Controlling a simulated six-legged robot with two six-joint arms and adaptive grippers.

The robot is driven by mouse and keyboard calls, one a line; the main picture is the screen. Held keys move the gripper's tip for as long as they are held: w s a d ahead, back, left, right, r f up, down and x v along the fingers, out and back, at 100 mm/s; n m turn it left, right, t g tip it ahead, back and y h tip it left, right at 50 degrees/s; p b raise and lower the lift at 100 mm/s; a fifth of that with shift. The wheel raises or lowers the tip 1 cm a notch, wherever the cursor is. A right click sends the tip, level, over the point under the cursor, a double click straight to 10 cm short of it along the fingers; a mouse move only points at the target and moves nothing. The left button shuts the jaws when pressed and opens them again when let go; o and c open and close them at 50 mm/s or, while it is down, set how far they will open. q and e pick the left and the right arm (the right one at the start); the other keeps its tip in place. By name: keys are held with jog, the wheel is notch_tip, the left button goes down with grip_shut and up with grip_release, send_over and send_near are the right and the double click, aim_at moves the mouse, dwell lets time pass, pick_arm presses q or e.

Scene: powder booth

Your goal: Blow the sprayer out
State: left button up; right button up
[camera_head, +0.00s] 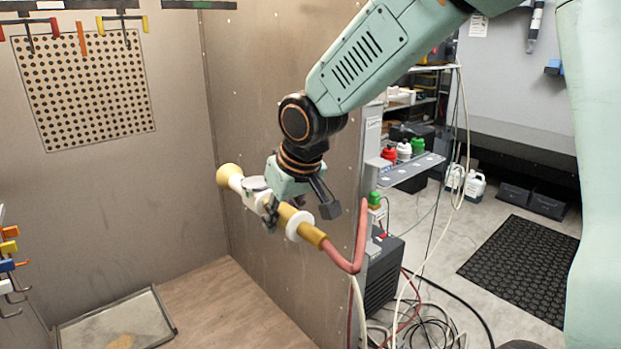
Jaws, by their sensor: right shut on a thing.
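The sprayer (312,235) is a white and tan tool with a pale yellow cone at its left end. It is held in the air inside the booth, tilted with the cone end higher. A reddish hose (348,264) leaves its right end and bends up sharply. My right gripper (294,208) comes from above and is shut on the sprayer's middle. The gripper's dark fingers hide part of the sprayer's body. My left gripper is not in view.
The booth's right wall (217,130) stands close behind the sprayer. A framed tray (163,317) with tan powder lies on the booth floor. Tools hang at left and top left. A shelf with bottles (404,151), cables and a dark mat (520,268) are outside.

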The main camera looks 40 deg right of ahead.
jog(key=shift+d+r+p, duration=1.15)
jog(key=shift+d+p, duration=1.55)
jog(key=shift+d, duration=1.85)
jog(key=w+a+p, duration=0.1)
jog(key=w+p, duration=0.4)
jog(key=w, duration=0.2)
jog(key=shift+w+a, duration=0.3)
jog(key=shift+w, duration=0.1)
jog(key=o, duration=0.3)
jog(key=shift+d, duration=0.3)
jog(key=c, duration=0.4)
jog(key=shift+a, duration=0.2)
grip_shut()
